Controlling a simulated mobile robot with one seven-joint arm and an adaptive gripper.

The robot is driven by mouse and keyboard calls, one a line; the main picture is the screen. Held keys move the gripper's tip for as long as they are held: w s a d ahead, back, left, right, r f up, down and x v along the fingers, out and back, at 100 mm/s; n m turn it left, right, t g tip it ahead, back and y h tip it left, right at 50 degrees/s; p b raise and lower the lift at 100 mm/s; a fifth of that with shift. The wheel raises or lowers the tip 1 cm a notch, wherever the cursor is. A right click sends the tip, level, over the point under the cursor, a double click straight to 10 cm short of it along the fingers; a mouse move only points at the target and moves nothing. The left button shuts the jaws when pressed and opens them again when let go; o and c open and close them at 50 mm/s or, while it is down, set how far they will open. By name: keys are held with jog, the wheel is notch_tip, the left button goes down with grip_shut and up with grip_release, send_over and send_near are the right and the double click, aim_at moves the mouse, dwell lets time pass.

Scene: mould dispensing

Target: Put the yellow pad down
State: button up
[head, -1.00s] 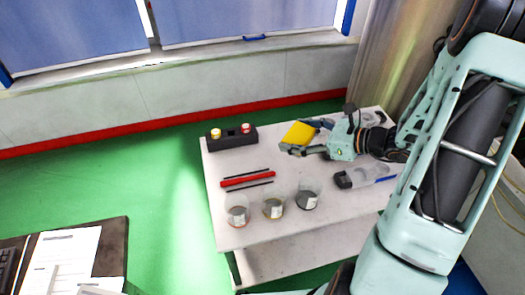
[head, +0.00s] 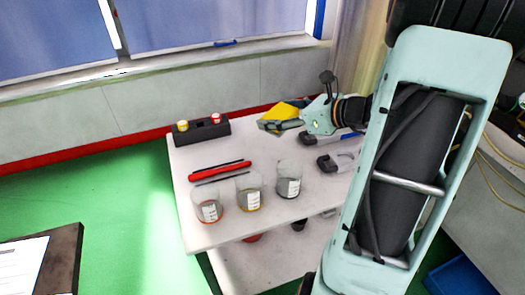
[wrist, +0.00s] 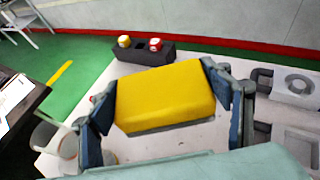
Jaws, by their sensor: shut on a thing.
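The yellow pad (wrist: 165,95) is held between the two fingers of my gripper (wrist: 160,108) in the wrist view, with a grey edge along its near side. In the head view the yellow pad (head: 283,112) shows at the end of my gripper (head: 285,122), over the back part of the white table (head: 240,160). My gripper is shut on the pad. The pad appears to be above the tabletop; whether it touches is hard to tell. My arm hides part of the table's right side.
A black holder (head: 203,132) with a yellow-topped and a red-topped piece stands at the back left. A red tool (head: 221,170) lies in front of it. Several clear cups (head: 249,191) stand along the front.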

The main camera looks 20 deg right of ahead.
aim_at(295, 116)
jog(key=d+b, duration=0.1)
jog(key=d+m+h+b, duration=0.1)
jog(key=d+f+t+b, duration=0.1)
jog(key=b, duration=0.1)
jog(key=shift+s+d+f, duration=0.1)
jog(key=shift+s+d, duration=0.15)
jog(key=shift+s, duration=0.15)
jog(key=shift+s+d+m+h+b, duration=0.15)
jog(key=shift+d+m+h+b, duration=0.4)
jog(key=shift+b, duration=0.2)
jog(key=b+x, duration=0.1)
jog(key=x, duration=0.4)
jog(key=f+b+x, duration=0.1)
jog(key=x, duration=0.4)
jog(key=s+f+b+x, duration=0.1)
jog(key=b+x, duration=0.1)
jog(key=x, duration=0.3)
jog(key=shift+w+d+f, duration=0.2)
jog(key=shift+w+a+f, duration=0.1)
jog(key=shift+w+f, duration=0.05)
jog(key=shift+f, duration=0.05)
jog(key=shift+w+f+b, duration=0.2)
jog(key=shift+f+b, duration=0.55)
jog(key=shift+f, duration=1)
